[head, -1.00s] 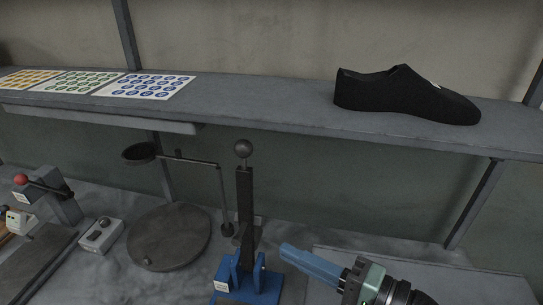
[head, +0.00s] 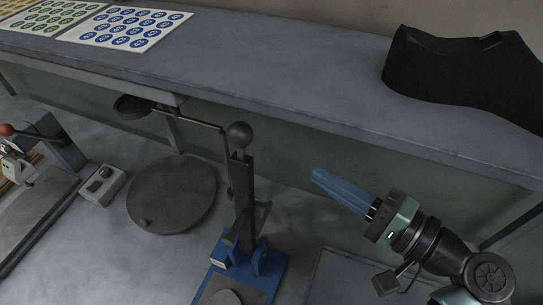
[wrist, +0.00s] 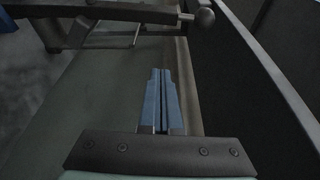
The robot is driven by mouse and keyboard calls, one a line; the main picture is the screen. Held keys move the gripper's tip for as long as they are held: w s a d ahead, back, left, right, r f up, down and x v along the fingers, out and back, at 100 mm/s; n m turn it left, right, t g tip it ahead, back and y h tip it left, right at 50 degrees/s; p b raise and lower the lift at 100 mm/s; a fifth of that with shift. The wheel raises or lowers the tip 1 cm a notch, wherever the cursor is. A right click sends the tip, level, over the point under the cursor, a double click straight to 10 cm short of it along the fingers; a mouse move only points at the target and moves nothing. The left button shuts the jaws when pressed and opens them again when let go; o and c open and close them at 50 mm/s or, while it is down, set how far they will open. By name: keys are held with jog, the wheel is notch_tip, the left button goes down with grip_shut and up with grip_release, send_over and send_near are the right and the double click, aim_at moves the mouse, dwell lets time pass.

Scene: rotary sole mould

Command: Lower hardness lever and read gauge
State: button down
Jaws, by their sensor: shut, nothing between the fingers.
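The hardness lever (head: 243,190) is a dark upright bar with a round ball knob (head: 239,135) on top, standing on a blue base (head: 262,269). In the wrist view a dark bar (wrist: 110,10) with a ball knob (wrist: 205,17) at its end shows near the top, beyond my fingers. My gripper (head: 316,176) has blue fingers, shut and empty, to the right of the lever and apart from it. The closed fingers also show in the wrist view (wrist: 161,75). I cannot make out a gauge face.
A round dark plate (head: 172,195), a small switch box (head: 101,186) and a red-knobbed device (head: 45,140) are on the left.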

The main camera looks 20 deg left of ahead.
jog(key=p+x, duration=0.4)
jog(key=x, duration=0.6)
jog(key=s+p, duration=0.1)
jog(key=s, duration=0.1)
jog(key=s+p, duration=0.1)
jog(key=s, duration=0.1)
jog(key=shift+a+r, duration=0.1)
jog(key=shift+r, duration=0.1)
jog(key=shift+f, duration=0.1)
